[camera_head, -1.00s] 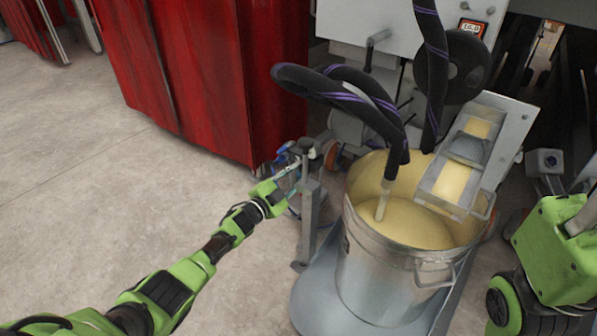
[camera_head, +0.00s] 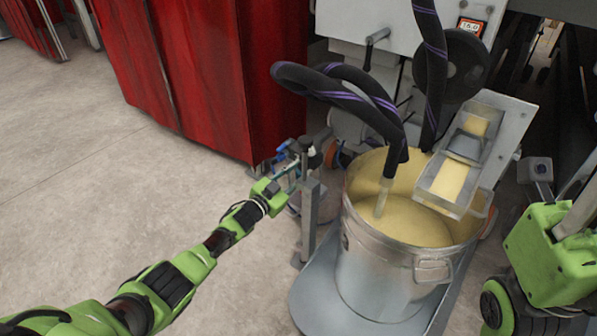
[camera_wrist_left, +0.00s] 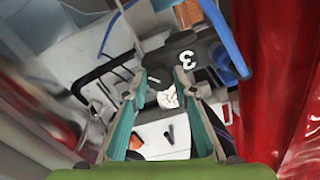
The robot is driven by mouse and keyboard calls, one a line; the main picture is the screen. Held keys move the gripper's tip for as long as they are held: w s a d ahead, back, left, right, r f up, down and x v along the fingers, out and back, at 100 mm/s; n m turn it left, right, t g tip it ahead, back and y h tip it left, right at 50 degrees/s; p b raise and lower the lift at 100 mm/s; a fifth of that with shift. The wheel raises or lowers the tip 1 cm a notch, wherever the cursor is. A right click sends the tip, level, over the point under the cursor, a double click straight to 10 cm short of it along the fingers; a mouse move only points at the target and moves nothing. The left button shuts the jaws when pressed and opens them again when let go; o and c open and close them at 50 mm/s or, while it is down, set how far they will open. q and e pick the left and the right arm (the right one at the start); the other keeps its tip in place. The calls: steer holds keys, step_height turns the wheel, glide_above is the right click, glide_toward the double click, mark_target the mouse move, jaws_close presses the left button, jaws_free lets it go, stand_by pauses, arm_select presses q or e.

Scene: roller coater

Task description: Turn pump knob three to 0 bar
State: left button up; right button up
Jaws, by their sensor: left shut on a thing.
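A small whitish piece (camera_wrist_left: 168,97) shows between the fingers. In the head view my left gripper (camera_head: 291,170) reaches a small pump unit with blue fittings (camera_head: 283,152), beside a grey post. The knob's setting and any pressure gauge cannot be read. My right gripper is in neither view.
A metal bucket of yellowish liquid (camera_head: 378,265) stands right of the gripper, with black hoses (camera_head: 350,90) arching above it. A red curtain (camera_head: 205,80) hangs behind and left. The grey post (camera_head: 309,220) stands close to the gripper. The floor at left is clear.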

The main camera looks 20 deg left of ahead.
arm_select(q)
steer(key=shift+a, duration=0.1)
steer(key=o, duration=1.1)
steer(key=v, duration=1.2)
